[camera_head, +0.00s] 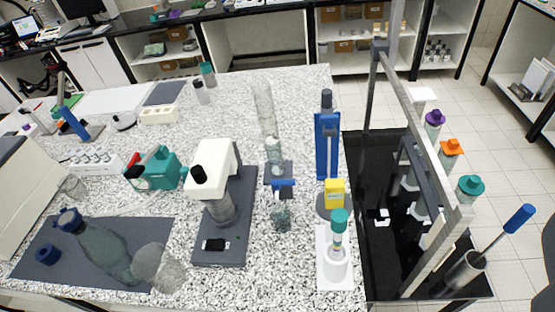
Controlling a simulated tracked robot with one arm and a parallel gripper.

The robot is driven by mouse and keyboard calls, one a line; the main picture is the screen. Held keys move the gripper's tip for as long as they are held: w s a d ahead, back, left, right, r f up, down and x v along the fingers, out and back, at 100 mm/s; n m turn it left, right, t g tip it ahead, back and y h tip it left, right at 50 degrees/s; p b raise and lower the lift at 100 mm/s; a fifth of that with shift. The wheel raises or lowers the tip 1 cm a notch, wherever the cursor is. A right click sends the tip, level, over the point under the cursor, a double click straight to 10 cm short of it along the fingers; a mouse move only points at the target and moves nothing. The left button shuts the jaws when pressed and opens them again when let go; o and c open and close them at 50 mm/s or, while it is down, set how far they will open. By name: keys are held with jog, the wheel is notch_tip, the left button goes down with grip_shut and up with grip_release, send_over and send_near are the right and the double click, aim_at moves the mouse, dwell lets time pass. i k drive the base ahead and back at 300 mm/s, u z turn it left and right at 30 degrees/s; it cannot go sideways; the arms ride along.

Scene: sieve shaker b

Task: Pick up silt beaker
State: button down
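No label reading silt shows, so I cannot tell which vessel is the silt beaker. A clear glass beaker (158,268) is at the front left, at the edge of a dark grey mat (148,228). A smaller clear beaker (73,187) stands further back at the left, beside a pale machine. A small glass vessel (280,217) with greyish contents is in the middle, below a blue valve or clamp (283,184). My gripper is not in view.
A large stoppered bottle (103,250) lies on the mat. A white-headed instrument (215,175), a tall glass column (266,110) and a blue stand (327,145) crowd the middle. A grey metal frame (425,130) rises at the right. Tiled floor (507,160) is open beyond.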

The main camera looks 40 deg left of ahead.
aim_at(280, 214)
jog(key=u, duration=0.95)
jog(key=k, duration=0.55)
jog(key=u, duration=0.6)
